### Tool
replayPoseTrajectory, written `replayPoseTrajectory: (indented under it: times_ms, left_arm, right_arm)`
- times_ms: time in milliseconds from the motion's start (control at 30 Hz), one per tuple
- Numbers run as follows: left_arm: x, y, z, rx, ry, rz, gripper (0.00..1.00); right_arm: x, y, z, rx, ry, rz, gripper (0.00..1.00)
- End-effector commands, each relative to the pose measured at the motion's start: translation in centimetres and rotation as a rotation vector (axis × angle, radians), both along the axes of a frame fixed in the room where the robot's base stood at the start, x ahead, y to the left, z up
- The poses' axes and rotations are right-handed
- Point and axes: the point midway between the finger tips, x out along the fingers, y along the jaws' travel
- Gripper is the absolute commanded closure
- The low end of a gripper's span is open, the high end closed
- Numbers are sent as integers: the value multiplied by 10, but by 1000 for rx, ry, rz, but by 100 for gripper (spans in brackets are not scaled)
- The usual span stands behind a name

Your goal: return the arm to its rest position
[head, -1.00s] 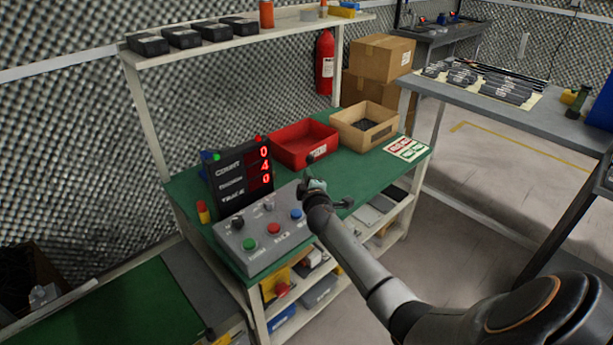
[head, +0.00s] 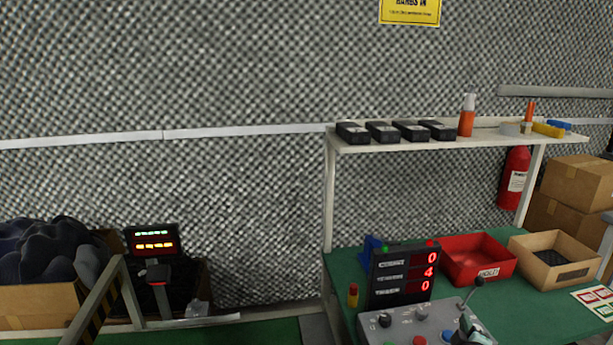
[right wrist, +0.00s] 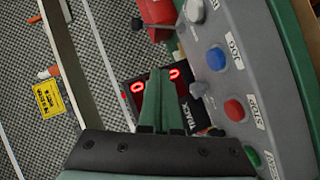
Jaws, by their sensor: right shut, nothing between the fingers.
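My right gripper (head: 468,328) shows at the bottom edge of the head view, over the right part of the grey control box (head: 408,328). Its arm is cut off below the picture. In the right wrist view its two green fingers (right wrist: 158,98) lie together, shut and empty. They point toward the black counter display (right wrist: 187,108) with red digits. The control box (right wrist: 259,77) runs along the right of that view, with blue, red and green buttons beside the fingers. I cannot tell whether the gripper touches the box. My left gripper is in neither view.
The counter display (head: 402,277) stands behind the box on the green bench (head: 533,311). A red bin (head: 477,261) and a cardboard bin (head: 554,259) stand to its right. A shelf (head: 450,140) with several black devices hangs over the bench. A dark-screened stand (head: 151,241) is at left.

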Motion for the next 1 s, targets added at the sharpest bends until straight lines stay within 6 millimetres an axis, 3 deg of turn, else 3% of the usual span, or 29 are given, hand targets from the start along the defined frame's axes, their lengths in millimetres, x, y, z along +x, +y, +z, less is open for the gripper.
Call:
replayPoseTrajectory:
  times_ms: [100,300,500,600,700,800,1000]
  left_arm:
    - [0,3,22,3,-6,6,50]
    - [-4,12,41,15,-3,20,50]
    - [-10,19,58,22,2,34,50]
    - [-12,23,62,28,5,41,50]
    - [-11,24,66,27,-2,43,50]
    - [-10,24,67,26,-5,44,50]
    - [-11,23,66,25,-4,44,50]
  right_arm:
    - [-49,50,-34,177,51,54,100]
    - [-147,136,-72,532,142,90,100]
    - [-246,210,-74,884,232,56,100]
    - [-280,235,-67,1013,263,26,100]
    - [-302,250,-62,1097,283,1,100]
    - [-311,257,-59,1137,291,-10,100]
    - [-312,258,-60,1143,292,-13,100]
